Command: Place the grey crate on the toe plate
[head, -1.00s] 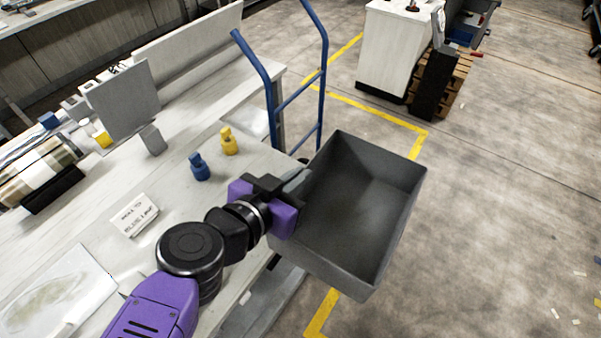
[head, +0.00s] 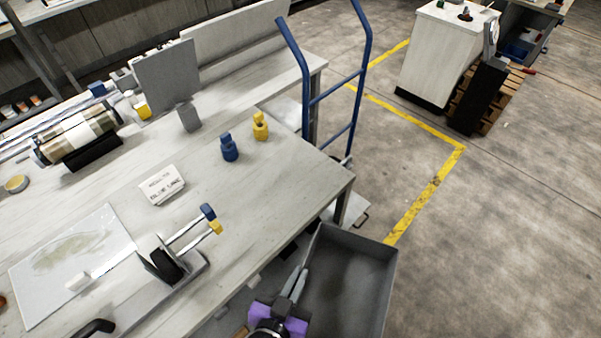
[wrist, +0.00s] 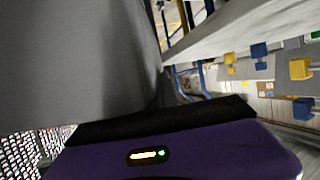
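The grey crate (head: 372,255) is an open box at the bottom of the head view, beside the table's right end and cut off by the lower edge. My gripper (head: 294,286) is shut on its left wall and holds it off to the side of the table. In the wrist view the crate (wrist: 75,60) fills the upper left as a plain grey wall. The blue hand truck (head: 308,100) stands upright behind the table's corner. A pale plate low by the table leg, apparently its toe plate (head: 352,207), shows just beyond the crate; part of it is hidden.
The table (head: 280,190) lies close on the left, with a blue fitting (head: 229,148), a yellow fitting (head: 260,126) and a sign (head: 161,185) on it. A white cabinet (head: 440,55) stands at the back right. The floor on the right is clear, with yellow line marking.

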